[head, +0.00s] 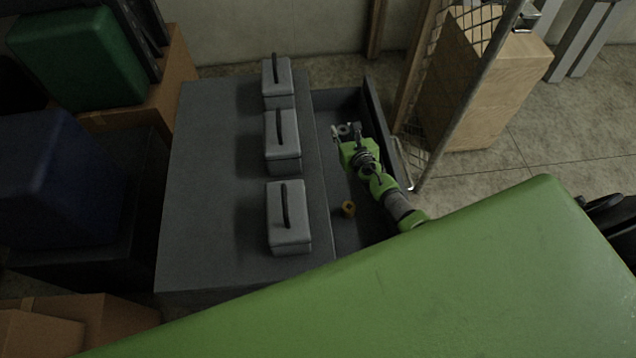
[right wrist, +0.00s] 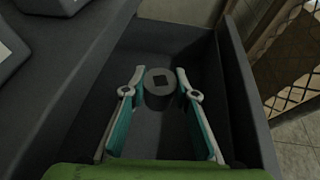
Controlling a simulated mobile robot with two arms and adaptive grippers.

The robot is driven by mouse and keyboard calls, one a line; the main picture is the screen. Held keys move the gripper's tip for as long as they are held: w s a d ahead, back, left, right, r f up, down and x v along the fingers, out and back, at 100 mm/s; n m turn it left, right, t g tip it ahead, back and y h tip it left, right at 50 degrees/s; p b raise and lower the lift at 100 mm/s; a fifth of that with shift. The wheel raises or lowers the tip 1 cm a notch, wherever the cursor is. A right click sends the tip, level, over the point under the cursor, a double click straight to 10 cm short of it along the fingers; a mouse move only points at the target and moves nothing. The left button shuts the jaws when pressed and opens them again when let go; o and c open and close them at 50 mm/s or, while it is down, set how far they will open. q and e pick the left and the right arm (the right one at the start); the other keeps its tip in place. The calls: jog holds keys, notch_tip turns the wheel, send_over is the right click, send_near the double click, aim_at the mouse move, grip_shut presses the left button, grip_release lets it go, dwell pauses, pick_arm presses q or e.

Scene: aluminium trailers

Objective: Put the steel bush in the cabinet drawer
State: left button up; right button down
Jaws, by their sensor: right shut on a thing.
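The steel bush (right wrist: 154,97) is a short grey cylinder with a dark square hole in its top. My right gripper (right wrist: 160,82) has its two fingertips on either side of it and is shut on it. In the head view my right gripper (head: 346,131) is inside the outline of the open cabinet drawer (head: 346,236), towards its far end, with the bush small between the fingers. The drawer is dark grey and pulled out to the right of the cabinet (head: 210,190). Whether the bush touches the drawer floor I cannot tell. My left gripper is not in view.
A small brass-coloured part (head: 348,209) lies in the drawer nearer to me. Three grey lidded boxes with handles, one of them here (head: 289,232), stand on the cabinet top. A mesh panel (head: 455,90) and wooden crate (head: 484,85) stand right of the drawer.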

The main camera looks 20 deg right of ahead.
aim_at(338, 170)
jog(key=shift+w+a+f+b, duration=0.35)
jog(key=shift+w+f, duration=0.3)
jog(key=shift+f, duration=0.2)
jog(key=f+b, duration=0.5)
jog(key=shift+s+d+f, duration=0.15)
jog(key=shift+s+f, duration=0.05)
jog(key=shift+w+f+b, duration=0.1)
jog(key=shift+f+b, duration=0.3)
pick_arm(q)
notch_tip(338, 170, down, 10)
jog(key=b, duration=0.3)
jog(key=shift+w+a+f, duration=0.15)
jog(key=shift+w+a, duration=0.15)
pick_arm(e)
notch_tip(338, 170, down, 3)
jog(key=shift+f, duration=0.15)
jog(key=shift+f, duration=0.2)
jog(key=c, duration=1.6)
grip_release()
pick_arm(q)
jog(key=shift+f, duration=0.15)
